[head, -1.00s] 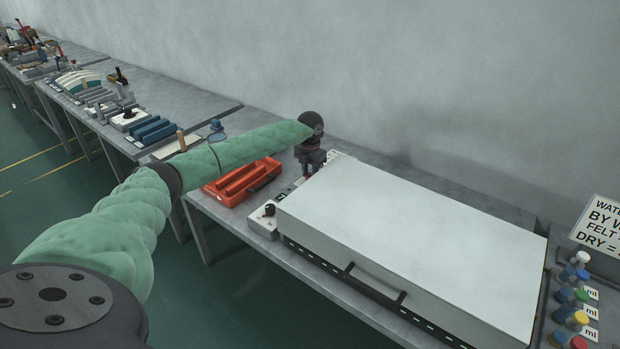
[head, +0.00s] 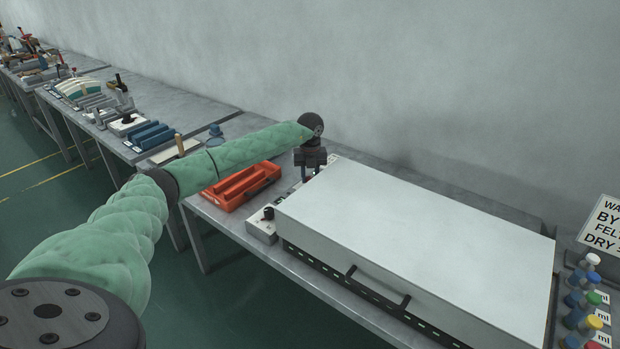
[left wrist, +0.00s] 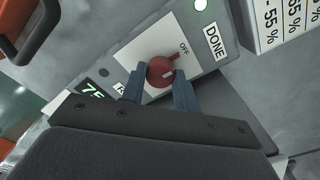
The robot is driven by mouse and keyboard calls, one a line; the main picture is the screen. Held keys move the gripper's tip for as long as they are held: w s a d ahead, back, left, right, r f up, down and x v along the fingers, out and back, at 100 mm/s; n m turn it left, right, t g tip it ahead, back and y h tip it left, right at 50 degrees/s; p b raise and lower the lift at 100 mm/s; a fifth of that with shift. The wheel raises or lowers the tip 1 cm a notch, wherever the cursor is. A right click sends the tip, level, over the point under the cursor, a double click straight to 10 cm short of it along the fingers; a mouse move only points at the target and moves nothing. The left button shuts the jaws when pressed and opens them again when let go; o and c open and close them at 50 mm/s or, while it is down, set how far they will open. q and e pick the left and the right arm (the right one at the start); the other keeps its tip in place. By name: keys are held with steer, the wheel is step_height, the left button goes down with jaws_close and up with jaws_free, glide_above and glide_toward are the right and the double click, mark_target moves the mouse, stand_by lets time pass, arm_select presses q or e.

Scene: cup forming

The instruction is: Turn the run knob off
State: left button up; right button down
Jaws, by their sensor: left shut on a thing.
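The red run knob (left wrist: 161,71) sits on a white plate (left wrist: 140,50) of the control panel in the left wrist view. My right gripper is not in view.
The large white-lidded box (head: 420,240) stands right of the gripper. An orange tray (head: 240,186) lies to the left. A black knob (head: 268,213) is nearer the front.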

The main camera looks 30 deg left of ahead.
mark_target(309, 178)
arm_select(q)
steer(key=shift+r, duration=0.15)
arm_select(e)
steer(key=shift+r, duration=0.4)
arm_select(q)
steer(key=shift+w, duration=0.1)
steer(key=o, duration=1)
steer(key=shift+r, duration=0.15)
step_height(309, 178, up, 7)
steer(key=shift+r+b, duration=0.2)
steer(key=shift+b, duration=1.05)
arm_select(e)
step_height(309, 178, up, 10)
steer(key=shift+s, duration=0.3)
arm_select(q)
steer(key=shift+a+f+n, duration=0.1)
steer(key=shift+n, duration=0.2)
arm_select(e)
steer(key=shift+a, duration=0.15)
